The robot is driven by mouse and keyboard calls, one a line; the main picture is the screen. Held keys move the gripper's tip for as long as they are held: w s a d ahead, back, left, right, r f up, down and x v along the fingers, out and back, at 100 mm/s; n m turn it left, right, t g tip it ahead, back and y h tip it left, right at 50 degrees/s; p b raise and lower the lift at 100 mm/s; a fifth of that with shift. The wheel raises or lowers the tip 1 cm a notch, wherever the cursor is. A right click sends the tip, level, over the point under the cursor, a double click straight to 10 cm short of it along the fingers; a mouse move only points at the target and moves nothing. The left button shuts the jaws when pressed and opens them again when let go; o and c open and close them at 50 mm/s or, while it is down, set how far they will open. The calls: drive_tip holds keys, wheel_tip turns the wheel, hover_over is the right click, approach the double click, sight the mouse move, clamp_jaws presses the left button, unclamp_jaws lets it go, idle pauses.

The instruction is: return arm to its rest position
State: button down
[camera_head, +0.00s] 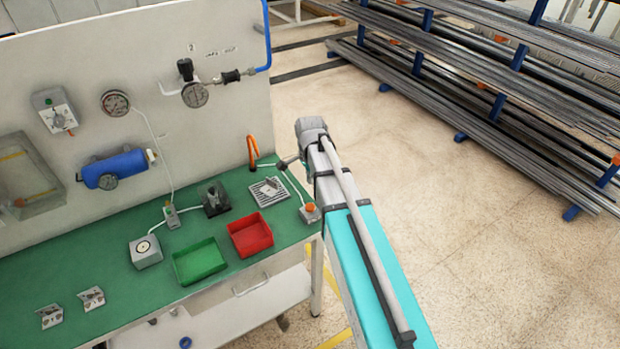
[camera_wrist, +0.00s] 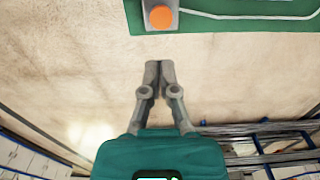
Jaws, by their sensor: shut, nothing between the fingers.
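My gripper (camera_wrist: 159,66) shows in the wrist view with its two grey fingers together and nothing between them. Bare floor lies beneath the fingertips, just off the edge of the green bench top (camera_wrist: 225,25). An orange button on a grey box (camera_wrist: 161,18) sits on that bench edge, ahead of the fingertips and apart from them. In the head view my arm (camera_head: 350,220) reaches from the lower right up to the bench's right end. The fingers cannot be made out clearly there.
The green bench (camera_head: 110,260) carries a red bin (camera_head: 250,235), a green bin (camera_head: 200,262) and several small fixtures. A white panel (camera_head: 130,60) with gauges stands behind it. Racks of long metal bars (camera_head: 500,90) stand at the upper right. Open floor (camera_head: 470,240) lies right of my arm.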

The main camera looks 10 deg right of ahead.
drive_tip(key=shift+r, duration=0.1)
idle(0.6)
drive_tip(key=s+f+n+b, duration=0.2)
drive_tip(key=s+n, duration=1.2)
drive_tip(key=s, duration=0.2)
drive_tip(key=shift+f+b, duration=0.3)
